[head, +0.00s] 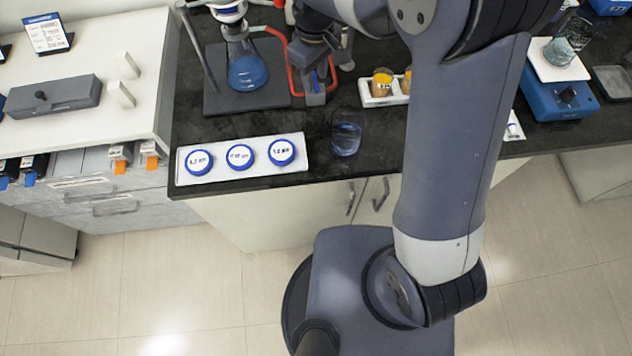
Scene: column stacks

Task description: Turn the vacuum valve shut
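I cannot make out the vacuum valve; my arm and gripper cover part of the bench near the tubing. A flask with blue liquid (248,72) stands on a dark stand base (222,101) at the back of the black bench. Red tubing (292,84) runs from beside the flask to around my gripper (315,90). My gripper points down just right of the flask, above or at the tubing. Its fingers are small and dark, and I cannot tell whether they are open or hold anything.
A white tray (188,184) with three blue-rimmed caps (240,157) lies at the bench's front left. A glass beaker (346,138) stands beside it. A white rack (371,101) holds amber jars (382,80). A blue scale (562,101) bears a beaker (562,48) at right.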

